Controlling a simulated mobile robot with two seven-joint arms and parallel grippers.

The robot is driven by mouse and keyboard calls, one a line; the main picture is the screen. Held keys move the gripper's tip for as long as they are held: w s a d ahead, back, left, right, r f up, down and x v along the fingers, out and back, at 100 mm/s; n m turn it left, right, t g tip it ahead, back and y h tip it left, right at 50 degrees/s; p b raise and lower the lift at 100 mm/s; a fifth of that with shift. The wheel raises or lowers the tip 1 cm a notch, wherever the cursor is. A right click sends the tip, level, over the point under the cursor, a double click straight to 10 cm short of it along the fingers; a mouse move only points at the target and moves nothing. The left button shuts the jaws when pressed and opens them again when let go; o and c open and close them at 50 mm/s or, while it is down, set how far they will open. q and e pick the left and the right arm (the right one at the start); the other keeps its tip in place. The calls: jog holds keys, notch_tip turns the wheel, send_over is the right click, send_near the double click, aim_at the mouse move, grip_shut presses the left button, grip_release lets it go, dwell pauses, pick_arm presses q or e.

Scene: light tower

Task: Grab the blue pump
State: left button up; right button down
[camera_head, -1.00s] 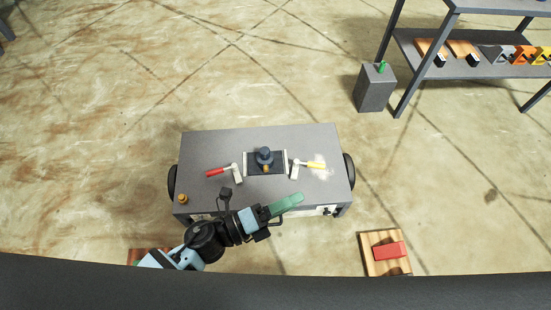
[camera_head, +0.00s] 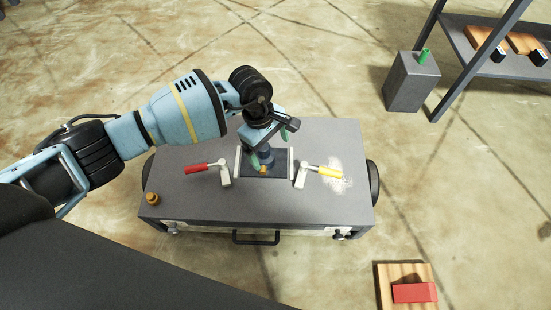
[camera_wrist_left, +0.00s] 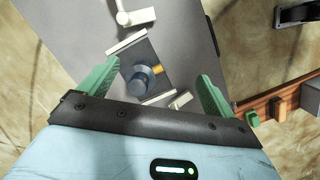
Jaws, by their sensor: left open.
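The blue pump (camera_head: 266,158) stands in a dark recess on top of the grey cart, with a small orange part at its front. My left arm reaches over the cart from the left, and its gripper (camera_head: 271,157) points down at the pump, partly hiding it. In the left wrist view the pump (camera_wrist_left: 141,80) lies between the two green fingers of the open left gripper (camera_wrist_left: 155,86), nearer the left finger. Gaps show on both sides of it, so I see no grip. My right gripper does not show.
The grey cart (camera_head: 200,207) carries a red-handled clamp (camera_head: 197,168) and a yellow-handled clamp (camera_head: 328,172) on either side of the pump. White powder (camera_head: 340,183) lies by the yellow handle. A brass knob (camera_head: 152,198) sits at the front left corner. A wooden block (camera_head: 388,272) lies at lower right.

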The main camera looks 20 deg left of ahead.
aim_at(264, 150)
pick_arm(q)
jog(key=w+a+f+y+b, duration=0.1)
jog(key=w, duration=0.1)
jog(key=w+a+f+b, duration=0.1)
jog(key=w+a+f+m+y+b, duration=0.1)
jog(key=w+a, duration=0.1)
jog(key=shift+w+a+f+y, duration=0.1)
jog(key=shift+w+f+y, duration=0.2)
jog(key=shift+f, duration=0.05)
jog(key=shift+s+f+b, duration=0.1)
jog(key=shift+f+b, duration=0.15)
jog(key=shift+b, duration=0.05)
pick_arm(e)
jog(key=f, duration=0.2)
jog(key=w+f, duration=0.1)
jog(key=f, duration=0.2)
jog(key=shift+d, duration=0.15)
